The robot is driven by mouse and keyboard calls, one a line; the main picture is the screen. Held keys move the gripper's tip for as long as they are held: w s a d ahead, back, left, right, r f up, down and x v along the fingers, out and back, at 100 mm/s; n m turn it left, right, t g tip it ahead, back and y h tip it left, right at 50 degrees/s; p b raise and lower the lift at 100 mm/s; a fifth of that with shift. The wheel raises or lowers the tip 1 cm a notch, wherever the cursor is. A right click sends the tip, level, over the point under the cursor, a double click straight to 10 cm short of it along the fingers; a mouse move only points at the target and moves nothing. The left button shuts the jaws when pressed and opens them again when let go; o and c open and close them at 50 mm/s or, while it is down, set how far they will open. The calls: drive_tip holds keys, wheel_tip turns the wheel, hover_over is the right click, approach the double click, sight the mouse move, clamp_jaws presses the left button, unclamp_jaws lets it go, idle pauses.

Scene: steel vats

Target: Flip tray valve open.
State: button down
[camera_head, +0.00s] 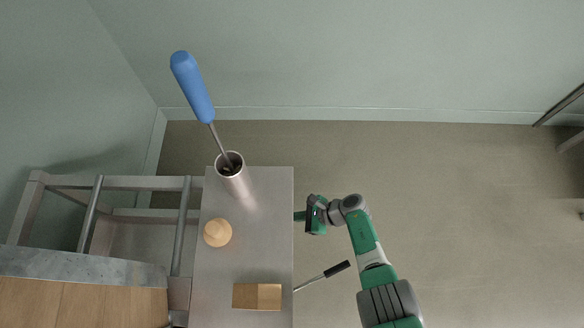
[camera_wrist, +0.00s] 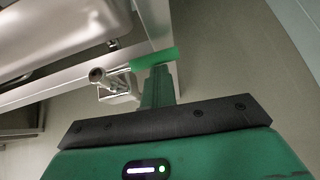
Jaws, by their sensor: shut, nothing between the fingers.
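In the wrist view, a small metal valve (camera_wrist: 98,76) sits beside the steel frame. A bar with a bright green sleeve (camera_wrist: 154,59) extends right from it and looks like its handle. My gripper (camera_wrist: 157,75) is shut and empty, its green fingers ending right at the sleeve; I cannot tell whether they touch. In the head view, my gripper (camera_head: 301,216) is beside the right edge of the steel table (camera_head: 265,235). The valve is not clearly visible there.
On the table are a metal cylinder (camera_head: 236,183) holding a blue-handled tool (camera_head: 192,86), a round wooden piece (camera_head: 218,233) and a wooden block (camera_head: 257,297). A black-gripped rod (camera_head: 323,276) juts from the table's right edge.

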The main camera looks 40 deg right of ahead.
drive_tip(key=shift+s, duration=0.1)
idle(0.3)
drive_tip(key=s+d+r+p, duration=0.3)
drive_tip(key=s+d+r, duration=0.2)
drive_tip(key=s+d, duration=0.2)
drive_tip(key=shift+d, duration=1.25)
drive_tip(key=shift+s+r, duration=0.1)
